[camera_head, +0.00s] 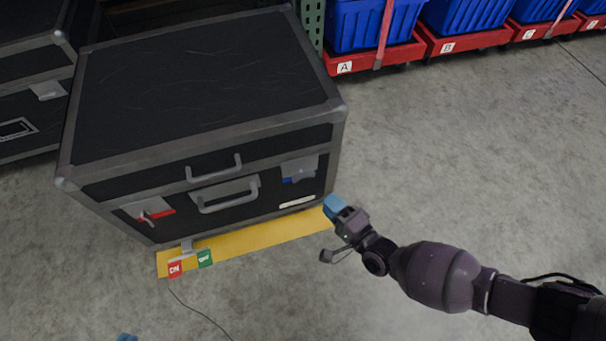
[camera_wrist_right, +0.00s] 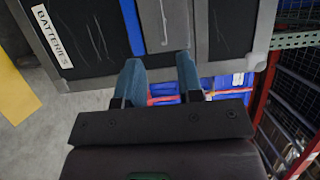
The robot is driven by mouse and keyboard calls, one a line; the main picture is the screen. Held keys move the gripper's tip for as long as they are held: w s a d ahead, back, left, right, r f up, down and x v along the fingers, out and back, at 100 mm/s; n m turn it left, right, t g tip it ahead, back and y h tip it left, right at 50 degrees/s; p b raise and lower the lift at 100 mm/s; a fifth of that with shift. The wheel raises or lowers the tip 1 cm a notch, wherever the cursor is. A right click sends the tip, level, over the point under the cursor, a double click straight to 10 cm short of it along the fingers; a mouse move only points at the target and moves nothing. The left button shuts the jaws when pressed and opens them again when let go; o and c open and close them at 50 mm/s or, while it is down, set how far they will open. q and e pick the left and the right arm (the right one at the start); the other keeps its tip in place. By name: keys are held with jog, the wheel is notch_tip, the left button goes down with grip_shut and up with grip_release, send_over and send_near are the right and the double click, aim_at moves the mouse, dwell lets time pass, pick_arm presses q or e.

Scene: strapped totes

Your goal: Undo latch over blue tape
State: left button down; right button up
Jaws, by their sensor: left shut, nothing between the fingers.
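A black case (camera_head: 200,85) with grey metal edges stands on the floor. On its front right is a grey latch (camera_head: 301,167) with blue tape (camera_head: 289,180) showing below it. The right wrist view shows the latch (camera_wrist_right: 167,22) and blue tape (camera_wrist_right: 133,28) just beyond my fingertips. My right gripper (camera_head: 334,206) has blue fingers and is beside the case's lower right front corner. In the wrist view its fingers (camera_wrist_right: 160,65) are apart and empty. Of my left gripper (camera_head: 127,337), only a blue tip shows at the bottom edge.
A second latch with red tape (camera_head: 160,213) is at the front left. Handles (camera_head: 225,195) lie between the latches. A yellow floor strip (camera_head: 255,240) runs along the front, with a red-and-green switch plate (camera_head: 190,262). Blue totes (camera_head: 370,22) stand behind. Floor to the right is clear.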

aim_at(304, 176)
jog(key=shift+b+x, duration=1.1)
jog(key=shift+x, duration=4.35)
grip_shut()
